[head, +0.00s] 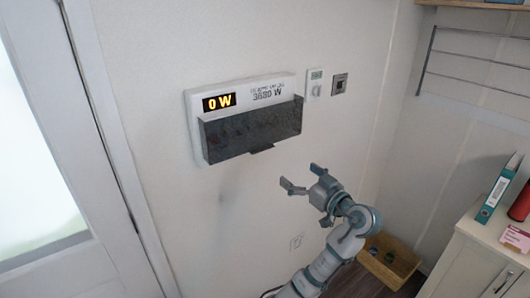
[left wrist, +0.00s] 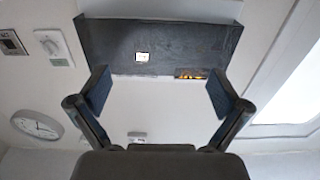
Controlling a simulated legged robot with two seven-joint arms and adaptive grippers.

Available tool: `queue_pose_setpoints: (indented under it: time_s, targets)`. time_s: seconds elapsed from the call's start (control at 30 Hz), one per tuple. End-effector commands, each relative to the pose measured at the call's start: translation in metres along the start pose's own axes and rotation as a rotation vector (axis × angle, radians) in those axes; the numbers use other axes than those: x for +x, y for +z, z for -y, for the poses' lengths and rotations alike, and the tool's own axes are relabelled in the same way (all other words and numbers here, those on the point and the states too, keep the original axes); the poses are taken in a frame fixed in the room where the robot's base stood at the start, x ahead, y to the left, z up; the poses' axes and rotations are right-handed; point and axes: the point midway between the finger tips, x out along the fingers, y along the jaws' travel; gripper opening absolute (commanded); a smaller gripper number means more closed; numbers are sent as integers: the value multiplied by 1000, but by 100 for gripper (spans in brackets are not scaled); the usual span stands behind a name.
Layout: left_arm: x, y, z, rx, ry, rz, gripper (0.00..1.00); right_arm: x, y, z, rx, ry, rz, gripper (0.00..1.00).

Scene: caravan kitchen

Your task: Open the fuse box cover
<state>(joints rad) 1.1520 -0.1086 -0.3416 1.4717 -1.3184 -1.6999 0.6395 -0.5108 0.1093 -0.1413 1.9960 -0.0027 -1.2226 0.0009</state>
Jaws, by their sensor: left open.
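The fuse box (head: 193,104) is a white wall unit with a lit "0 W" display. Its dark see-through cover (head: 225,140) hangs across the lower front, with a small tab (head: 262,149) at its bottom edge. In the left wrist view the cover (left wrist: 110,45) is a dark panel ahead, beyond the spread fingers of my left gripper (left wrist: 158,82). My right gripper is not in view.
A thermostat (head: 315,84) and a wall switch (head: 339,84) are right of the box. A door (head: 85,90) is at left. A cabinet (head: 470,262) with a teal binder (head: 499,190) stands at right; a wooden box (head: 388,265) is low behind my arm. The wall below the cover is mostly clear.

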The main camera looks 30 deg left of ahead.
Motion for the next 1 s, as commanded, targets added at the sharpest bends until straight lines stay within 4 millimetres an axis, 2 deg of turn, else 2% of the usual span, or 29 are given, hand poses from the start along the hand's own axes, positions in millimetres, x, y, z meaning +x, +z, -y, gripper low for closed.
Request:
queue_pose_setpoints:
  time_s: [0.6,0.8,1.0]
  targets:
    - [135,0,0,6,-1,0,100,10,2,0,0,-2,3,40]
    - [159,1,-1,7,2,0,100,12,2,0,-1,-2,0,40]
    - [166,1,-1,7,2,0,100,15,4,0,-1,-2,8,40]
